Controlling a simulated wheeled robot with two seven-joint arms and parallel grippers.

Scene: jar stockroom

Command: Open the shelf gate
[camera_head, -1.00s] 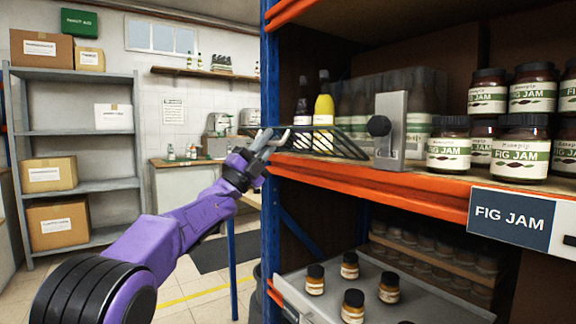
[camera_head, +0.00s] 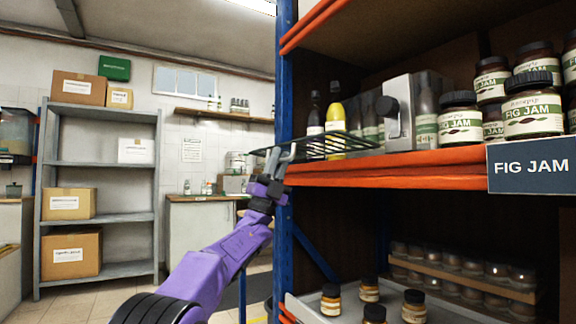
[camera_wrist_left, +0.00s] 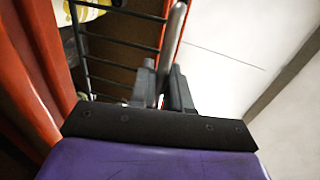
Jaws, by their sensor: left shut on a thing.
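The shelf gate (camera_head: 342,143) is a black wire grid at the front edge of the orange shelf, beside the blue post. Its left end sticks out past the post. My left gripper (camera_head: 283,157) is at this outer end, shut on the gate's grey bar. In the left wrist view, the fingers (camera_wrist_left: 165,88) close around the grey bar (camera_wrist_left: 175,38), with the black wires (camera_wrist_left: 118,45) beside it. My right gripper is not in view.
A dark bottle (camera_head: 315,113) and a yellow bottle (camera_head: 335,115) stand behind the gate. Fig jam jars (camera_head: 460,122) stand right of the bracket. A blue post (camera_head: 285,80) is close to my left gripper. Small jars (camera_head: 369,290) stand on a lower tray.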

